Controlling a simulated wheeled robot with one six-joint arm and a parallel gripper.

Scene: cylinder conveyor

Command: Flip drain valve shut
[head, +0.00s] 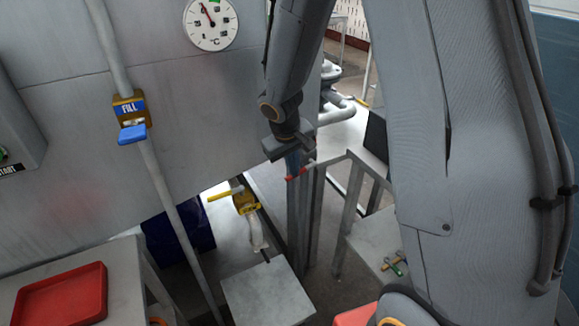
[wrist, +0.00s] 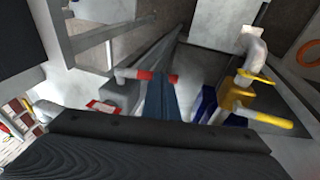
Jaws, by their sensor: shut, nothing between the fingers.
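The drain valve (head: 246,203) is a yellow body on a pale pipe, low under the tank, in the head view. Its yellow lever (head: 225,193) points left, roughly across the pipe in the picture. The wrist view shows the valve body (wrist: 236,97) and lever (wrist: 270,118) at the right. My gripper (head: 294,168) is shut and empty, pointing down, to the right of and above the valve and apart from it. In the wrist view its blue fingers (wrist: 166,98) end by a red bar (wrist: 155,76); I cannot tell whether they touch.
The FILL valve (head: 130,108) with a blue lever (head: 133,133) is on the pipe at left. A red tray (head: 63,297) lies on a bench at lower left. A grey block (head: 268,293) stands below the drain outlet. A grey table (head: 372,245) is at right.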

